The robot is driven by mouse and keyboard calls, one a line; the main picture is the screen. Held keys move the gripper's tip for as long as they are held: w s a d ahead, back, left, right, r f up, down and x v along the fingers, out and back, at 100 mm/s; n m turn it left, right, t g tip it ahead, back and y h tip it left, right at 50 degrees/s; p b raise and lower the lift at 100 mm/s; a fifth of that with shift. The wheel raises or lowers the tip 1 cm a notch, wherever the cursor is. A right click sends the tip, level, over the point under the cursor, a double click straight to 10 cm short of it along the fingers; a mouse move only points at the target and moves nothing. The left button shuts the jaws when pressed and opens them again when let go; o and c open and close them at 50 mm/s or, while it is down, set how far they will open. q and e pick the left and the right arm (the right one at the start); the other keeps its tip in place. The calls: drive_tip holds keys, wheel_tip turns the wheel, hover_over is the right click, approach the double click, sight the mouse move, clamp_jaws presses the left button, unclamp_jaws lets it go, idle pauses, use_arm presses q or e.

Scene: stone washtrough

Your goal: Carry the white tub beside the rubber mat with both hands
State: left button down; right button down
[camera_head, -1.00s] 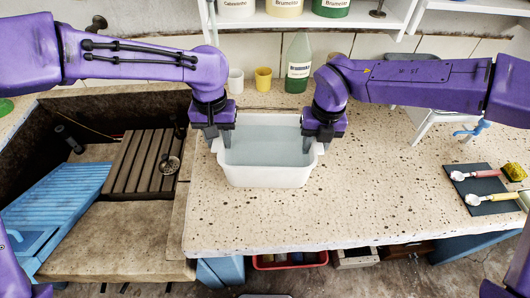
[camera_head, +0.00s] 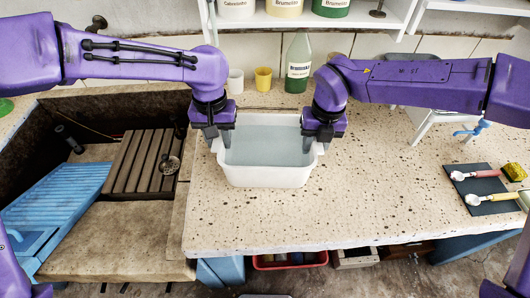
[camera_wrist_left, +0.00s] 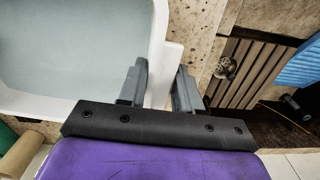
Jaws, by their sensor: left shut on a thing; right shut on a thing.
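The white tub (camera_head: 265,175) stands on the speckled stone counter and holds grey-blue water. My left gripper (camera_head: 218,140) is shut on the tub's left rim. The left wrist view shows its two fingers (camera_wrist_left: 160,88) on either side of the tub's white handle, with the water (camera_wrist_left: 70,50) beside it. My right gripper (camera_head: 318,138) is shut on the tub's right rim; its fingertips are partly hidden. The tub looks level. The dark rubber mat (camera_head: 478,180) lies at the counter's right, apart from the tub, with a pink-handled and a yellow-handled tool on it.
A green bottle (camera_head: 298,65), a yellow cup (camera_head: 263,79) and a white cup (camera_head: 236,81) stand behind the tub. The stone trough (camera_head: 110,240) with a wooden rack (camera_head: 143,160) is at left. A blue tap (camera_head: 472,130) stands behind the mat. The counter between tub and mat is clear.

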use_arm(q)
drive_tip(key=shift+d, duration=0.1)
use_arm(e)
drive_tip(key=shift+a+r, duration=0.1)
drive_tip(key=shift+a, duration=0.05)
idle(0.3)
